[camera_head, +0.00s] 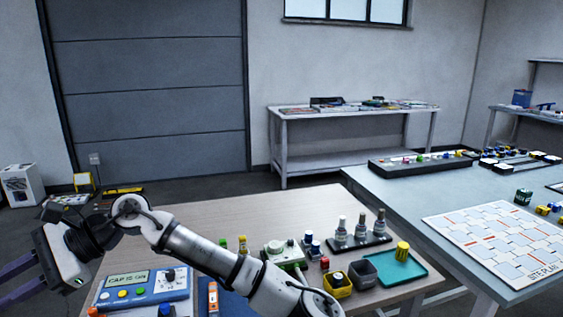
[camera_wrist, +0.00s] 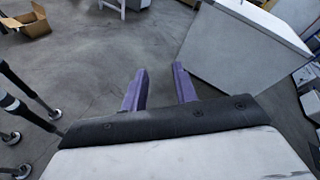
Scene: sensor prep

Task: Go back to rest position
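My gripper (camera_wrist: 160,68) shows in the wrist view as two purple fingers with a clear gap between them. It is open, and nothing is between the fingers. In the head view my gripper (camera_head: 8,284) is at the far left, left of the wooden table (camera_head: 210,211), with its fingertips running to the picture's edge. My arm stretches across the table's front from the lower middle to the left. In the wrist view the grey floor (camera_wrist: 95,65) lies beneath the fingers.
A blue device reading "CAP IS ON" (camera_head: 127,279), a green tray (camera_head: 416,268), a yellow bin (camera_head: 336,291) and several bottles stand on the wooden table. A second table (camera_head: 385,192) with a site plan board (camera_head: 480,228) is at right. A cardboard box (camera_wrist: 27,28) sits on the floor.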

